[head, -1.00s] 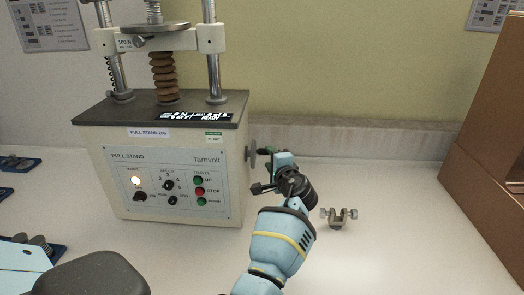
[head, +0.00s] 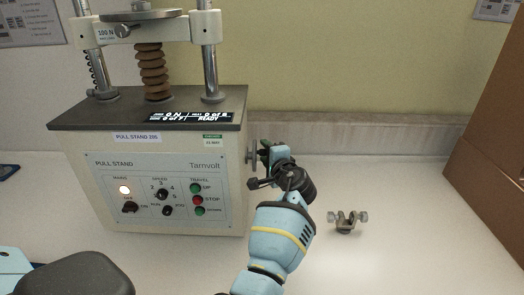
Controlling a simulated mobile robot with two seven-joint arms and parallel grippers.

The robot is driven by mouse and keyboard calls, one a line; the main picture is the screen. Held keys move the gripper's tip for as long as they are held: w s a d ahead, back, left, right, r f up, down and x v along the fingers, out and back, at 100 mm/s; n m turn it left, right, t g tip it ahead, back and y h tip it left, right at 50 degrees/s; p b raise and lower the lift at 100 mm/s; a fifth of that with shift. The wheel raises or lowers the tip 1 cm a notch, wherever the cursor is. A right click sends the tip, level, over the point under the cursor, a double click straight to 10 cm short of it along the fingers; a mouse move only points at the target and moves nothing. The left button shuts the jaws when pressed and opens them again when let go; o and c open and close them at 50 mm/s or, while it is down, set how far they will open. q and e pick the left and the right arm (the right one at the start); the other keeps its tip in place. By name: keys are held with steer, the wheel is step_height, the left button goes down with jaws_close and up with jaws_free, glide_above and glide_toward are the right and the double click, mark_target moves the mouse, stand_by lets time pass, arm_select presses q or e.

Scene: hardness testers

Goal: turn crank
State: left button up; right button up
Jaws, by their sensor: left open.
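The pull stand (head: 165,180) is a beige box with a dark top, two steel posts and a brown bellows. The crank's grey round hub (head: 252,155) sticks out of its right side; the rest of the crank is mostly hidden behind my gripper. My left gripper (head: 259,169) is open at the right side of the stand, right beside the hub. Its fingers point toward the crank. I cannot tell whether they touch it. My right gripper is not in view.
The front panel has a lit lamp (head: 124,189), knobs and travel buttons (head: 197,199). The small display (head: 190,117) is lit. A metal clamp (head: 345,221) lies on the white table to the right. A brown box (head: 492,170) stands at the right edge.

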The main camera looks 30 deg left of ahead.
arm_select(q)
steer(key=shift+w+a, duration=0.15)
steer(key=shift+a, duration=0.05)
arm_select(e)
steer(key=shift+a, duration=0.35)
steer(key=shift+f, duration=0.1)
